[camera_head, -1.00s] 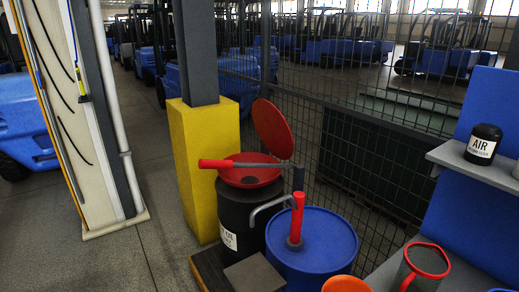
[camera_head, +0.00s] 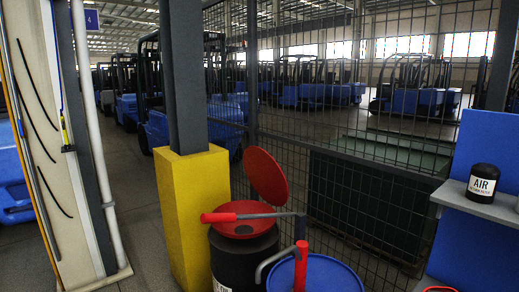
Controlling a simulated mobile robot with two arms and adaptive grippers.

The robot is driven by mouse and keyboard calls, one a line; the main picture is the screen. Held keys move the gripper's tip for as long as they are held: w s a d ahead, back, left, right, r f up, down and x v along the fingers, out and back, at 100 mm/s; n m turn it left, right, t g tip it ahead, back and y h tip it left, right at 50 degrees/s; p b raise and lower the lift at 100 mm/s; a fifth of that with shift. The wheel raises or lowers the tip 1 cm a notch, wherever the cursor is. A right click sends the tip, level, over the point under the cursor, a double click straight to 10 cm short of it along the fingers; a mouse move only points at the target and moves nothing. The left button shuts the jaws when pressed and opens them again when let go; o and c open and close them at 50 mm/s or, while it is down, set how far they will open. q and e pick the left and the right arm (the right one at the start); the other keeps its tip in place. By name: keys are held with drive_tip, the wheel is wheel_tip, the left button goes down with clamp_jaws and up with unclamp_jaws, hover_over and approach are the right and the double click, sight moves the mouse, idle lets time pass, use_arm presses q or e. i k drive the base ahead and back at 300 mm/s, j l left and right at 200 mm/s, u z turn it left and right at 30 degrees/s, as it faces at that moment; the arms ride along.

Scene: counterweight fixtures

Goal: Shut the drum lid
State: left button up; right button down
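The black drum (camera_head: 236,262) stands in the lower middle of the head view, with a red funnel-like top (camera_head: 256,228). Its round red lid (camera_head: 266,175) stands raised at the back of the top, tilted steeply and open. A bar with a red grip (camera_head: 218,217) crosses in front of the lid, over the red top. Neither of my grippers shows in the view.
A blue drum (camera_head: 335,277) with a red-handled pump (camera_head: 301,265) stands right of the black drum. A yellow post guard (camera_head: 187,220) is close on the left. A wire mesh fence (camera_head: 350,140) runs behind. A black AIR canister (camera_head: 483,180) sits on a grey shelf (camera_head: 465,204) at the right.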

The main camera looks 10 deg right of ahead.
sight(265, 176)
drive_tip(key=i+j, duration=0.2)
drive_tip(key=i+j+z, duration=0.1)
drive_tip(key=j, duration=0.35)
drive_tip(key=i+j, duration=0.3)
drive_tip(key=i+j+z, duration=0.1)
drive_tip(key=j, duration=0.25)
drive_tip(key=i+j, duration=0.45)
drive_tip(key=j, duration=0.25)
drive_tip(key=i+j+z, duration=0.1)
drive_tip(key=j, duration=0.25)
drive_tip(key=i, duration=0.05)
